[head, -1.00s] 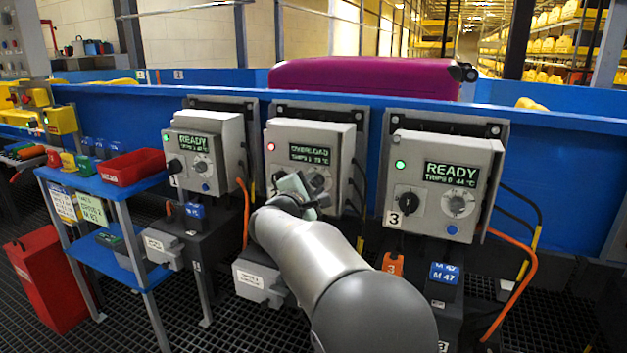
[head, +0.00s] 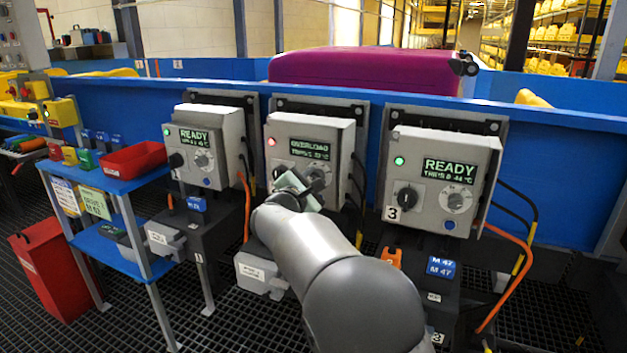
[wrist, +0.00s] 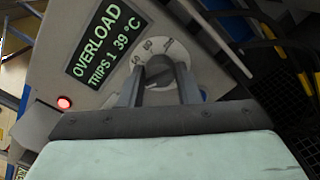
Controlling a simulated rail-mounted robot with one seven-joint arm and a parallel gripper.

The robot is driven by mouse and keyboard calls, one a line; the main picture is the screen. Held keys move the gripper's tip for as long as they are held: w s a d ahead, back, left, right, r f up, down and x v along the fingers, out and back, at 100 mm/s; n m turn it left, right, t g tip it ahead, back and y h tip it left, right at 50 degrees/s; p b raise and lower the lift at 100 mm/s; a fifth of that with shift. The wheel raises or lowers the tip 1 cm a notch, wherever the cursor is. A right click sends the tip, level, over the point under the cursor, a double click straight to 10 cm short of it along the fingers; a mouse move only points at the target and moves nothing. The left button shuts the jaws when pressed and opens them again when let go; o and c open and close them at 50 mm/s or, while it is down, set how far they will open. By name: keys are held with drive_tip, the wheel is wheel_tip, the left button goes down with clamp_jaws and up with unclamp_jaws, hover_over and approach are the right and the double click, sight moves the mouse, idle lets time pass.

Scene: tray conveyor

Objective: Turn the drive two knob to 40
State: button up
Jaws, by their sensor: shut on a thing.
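The drive two box (head: 340,142) is the middle grey box, with a lit red lamp and a display reading OVERLOAD, TRIPS 1, 39 °C in the wrist view (wrist: 103,38). Its round dial knob (wrist: 159,68) is dark grey on a pale scale plate with small marks. My gripper (wrist: 160,85) has one finger on each side of the knob and is shut on it. The exact setting is too small to read. In the head view my gripper (head: 298,182) is at the box's front and partly covers its lower half.
Similar boxes stand left (head: 205,150) and right (head: 445,175), both showing READY with green lamps. Orange and black cables hang beside the boxes. A blue shelf with a red bin (head: 135,162) stands at left. A purple case (head: 365,68) lies behind the blue wall.

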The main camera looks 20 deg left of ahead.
drive_tip(key=shift+f, duration=0.1)
drive_tip(key=o, duration=0.9)
drive_tip(key=shift+o, duration=0.2)
drive_tip(key=s+a+p, duration=0.1)
drive_tip(key=s, duration=1.6)
drive_tip(key=shift+s+a+p, duration=0.2)
drive_tip(key=shift+p, duration=0.15)
